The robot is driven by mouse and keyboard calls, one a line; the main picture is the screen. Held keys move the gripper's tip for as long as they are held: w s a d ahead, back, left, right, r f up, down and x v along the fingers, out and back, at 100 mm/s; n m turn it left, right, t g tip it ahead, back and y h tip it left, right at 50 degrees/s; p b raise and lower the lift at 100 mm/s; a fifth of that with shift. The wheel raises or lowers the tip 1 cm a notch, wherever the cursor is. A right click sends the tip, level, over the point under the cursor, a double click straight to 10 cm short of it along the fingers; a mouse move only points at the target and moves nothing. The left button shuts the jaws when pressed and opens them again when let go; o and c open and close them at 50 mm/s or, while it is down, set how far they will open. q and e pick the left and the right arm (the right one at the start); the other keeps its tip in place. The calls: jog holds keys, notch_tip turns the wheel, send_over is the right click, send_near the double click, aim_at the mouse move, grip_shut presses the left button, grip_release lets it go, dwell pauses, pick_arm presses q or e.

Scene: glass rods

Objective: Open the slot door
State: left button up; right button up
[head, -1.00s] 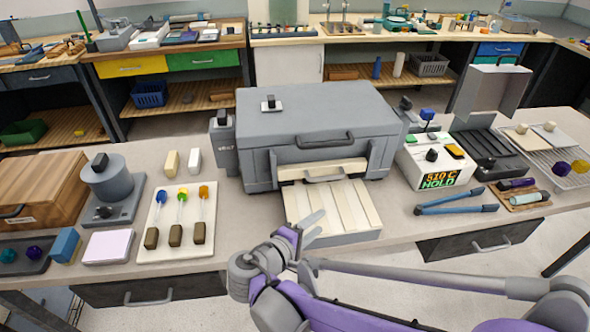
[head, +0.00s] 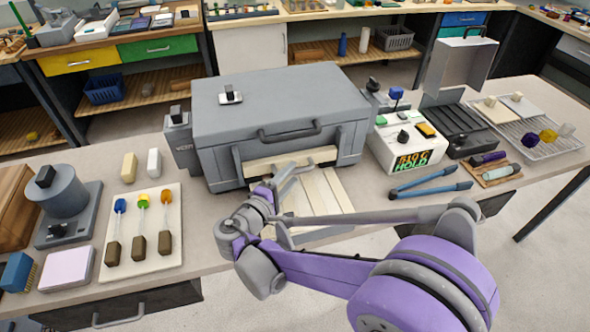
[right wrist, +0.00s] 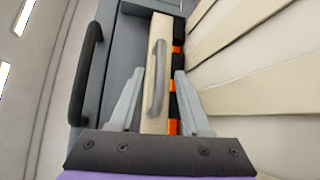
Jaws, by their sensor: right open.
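The slot door is a cream bar (head: 262,165) with a grey handle (head: 310,158), low on the front of the grey kiln (head: 280,105). It stands above a cream slatted ledge (head: 325,198). In the right wrist view the door (right wrist: 153,117) runs up the middle with its handle (right wrist: 158,70) ahead. An orange and black strip (right wrist: 176,82) shows along the door's right edge. My right gripper (head: 277,180) is at the door's front. In its wrist view the open fingers (right wrist: 158,88) lie on either side of the door, in line with the handle. Contact cannot be told. My left gripper is out of view.
The lid handle (head: 290,134) sits just above the door. A controller box (head: 408,145) and blue tongs (head: 430,188) are to the right. A white tray with glass rods (head: 168,200) is to the left. My right arm crosses the front of the counter.

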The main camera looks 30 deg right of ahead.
aim_at(294, 172)
jog(key=shift+x, duration=1.55)
jog(key=shift+c, duration=0.3)
grip_shut()
jog(key=shift+r, duration=0.15)
